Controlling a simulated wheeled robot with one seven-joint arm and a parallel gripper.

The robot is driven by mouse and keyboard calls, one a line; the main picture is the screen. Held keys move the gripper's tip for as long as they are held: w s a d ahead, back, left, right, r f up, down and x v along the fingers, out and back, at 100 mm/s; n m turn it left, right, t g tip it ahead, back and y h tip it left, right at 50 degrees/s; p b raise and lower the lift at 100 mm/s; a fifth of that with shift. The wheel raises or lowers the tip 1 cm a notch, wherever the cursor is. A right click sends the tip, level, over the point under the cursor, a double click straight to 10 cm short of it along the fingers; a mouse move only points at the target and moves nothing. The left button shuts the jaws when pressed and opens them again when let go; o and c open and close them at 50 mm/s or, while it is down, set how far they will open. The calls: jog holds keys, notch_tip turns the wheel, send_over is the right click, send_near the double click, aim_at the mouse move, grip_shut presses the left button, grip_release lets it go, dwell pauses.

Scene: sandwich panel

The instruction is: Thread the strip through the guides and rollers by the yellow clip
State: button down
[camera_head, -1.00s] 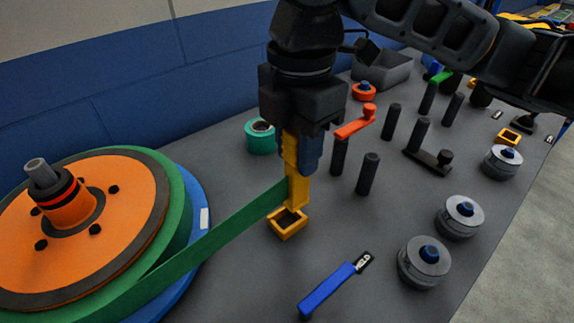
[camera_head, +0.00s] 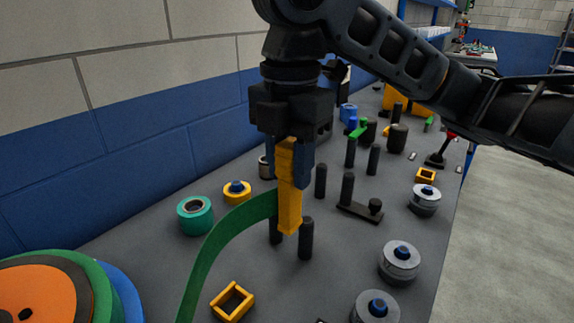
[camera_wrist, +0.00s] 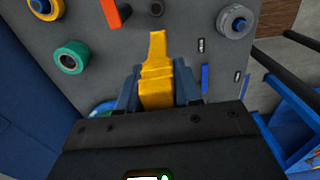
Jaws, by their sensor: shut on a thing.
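My gripper (camera_head: 290,165) is shut on the upper part of the yellow clip (camera_head: 289,215), which hangs upright above the grey panel. The wrist view also shows the clip (camera_wrist: 157,70) between the fingers. The green strip (camera_head: 215,245) rises from the reel side at lower left and bends over to the clip. It passes left of the square yellow guide (camera_head: 222,313) in the picture; I see no strip inside that guide. The clip's lower end is between and in front of two black posts (camera_head: 306,240). The orange and green reel (camera_head: 40,295) is partly cut off.
A teal roller (camera_head: 195,217) and a yellow roller (camera_head: 237,193) stand left of the clip. Grey rollers (camera_head: 399,264) line the right side. More black posts (camera_head: 320,181), a black lever (camera_head: 360,211) and another yellow guide (camera_head: 426,174) stand beyond. A blue wall bounds the left.

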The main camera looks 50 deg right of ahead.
jog(key=w+a+f+b, duration=0.3)
jog(key=a+f, duration=0.3)
jog(key=f, duration=0.1)
jog(key=shift+a+f+b, duration=0.15)
jog(key=shift+f+b, duration=0.15)
jog(key=shift+b, duration=0.05)
dwell(1.1)
jog(key=shift+w, duration=0.1)
jog(key=d, duration=0.9)
jog(key=shift+b, duration=0.3)
dwell(0.8)
jog(key=shift+d, duration=0.1)
